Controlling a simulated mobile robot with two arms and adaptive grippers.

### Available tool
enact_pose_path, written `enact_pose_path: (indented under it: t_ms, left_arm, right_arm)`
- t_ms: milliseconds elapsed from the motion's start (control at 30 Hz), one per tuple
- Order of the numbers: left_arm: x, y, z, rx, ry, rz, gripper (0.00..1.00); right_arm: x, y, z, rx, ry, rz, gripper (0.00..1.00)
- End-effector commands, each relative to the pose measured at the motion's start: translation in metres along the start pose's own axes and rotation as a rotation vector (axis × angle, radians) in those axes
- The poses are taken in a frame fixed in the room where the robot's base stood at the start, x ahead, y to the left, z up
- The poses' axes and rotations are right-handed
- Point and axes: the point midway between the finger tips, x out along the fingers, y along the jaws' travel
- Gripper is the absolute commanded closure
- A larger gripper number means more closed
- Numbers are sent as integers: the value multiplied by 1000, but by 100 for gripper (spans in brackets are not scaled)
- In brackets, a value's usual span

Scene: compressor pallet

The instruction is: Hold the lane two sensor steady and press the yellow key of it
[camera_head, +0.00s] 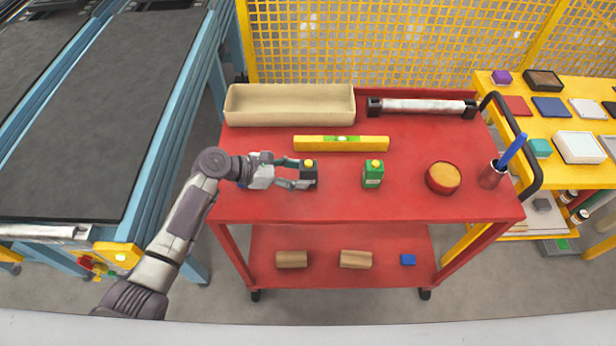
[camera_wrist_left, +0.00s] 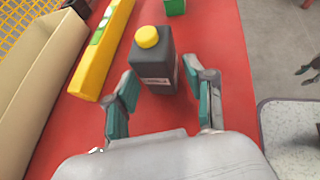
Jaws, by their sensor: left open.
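A dark grey box-shaped sensor with a yellow key on top (camera_head: 309,175) stands upright on the red cart top. It also shows in the left wrist view (camera_wrist_left: 156,72), with a small pale label low on its front. A similar green unit with a yellow top (camera_head: 373,175) stands to its right, its lower part also at the top of the wrist view (camera_wrist_left: 175,7). I cannot read which lane either belongs to. My left gripper (camera_head: 300,174) is open, its fingers on either side of the dark sensor (camera_wrist_left: 160,88). Finger contact is not clear.
Behind stand a yellow level (camera_head: 313,143), a beige tray (camera_head: 290,120) and a silver roller (camera_head: 425,106). A red round container (camera_head: 443,178) and a cup holding a blue pen (camera_head: 490,177) stand to the right. The front cart top is clear.

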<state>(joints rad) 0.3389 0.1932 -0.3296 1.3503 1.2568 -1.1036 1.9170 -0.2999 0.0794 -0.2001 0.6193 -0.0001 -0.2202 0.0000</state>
Motion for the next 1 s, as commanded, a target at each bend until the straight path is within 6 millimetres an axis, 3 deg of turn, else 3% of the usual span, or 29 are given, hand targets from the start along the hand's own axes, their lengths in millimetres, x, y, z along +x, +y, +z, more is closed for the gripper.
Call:
enact_pose_path:
  t_ms: [233, 600, 833, 1000]
  left_arm:
    - [21, 1, 2, 1, -1, 1, 46]
    - [24, 0, 2, 3, -1, 1, 46]
    - [24, 0, 2, 2, 0, 1, 82]
    - [24, 0, 1, 2, 0, 1, 82]
  right_arm:
    - [1, 0, 0, 0, 0, 0, 60]
    - [2, 0, 0, 0, 1, 0, 60]
    - [2, 0, 0, 0, 1, 0, 60]
    - [2, 0, 0, 0, 1, 0, 60]
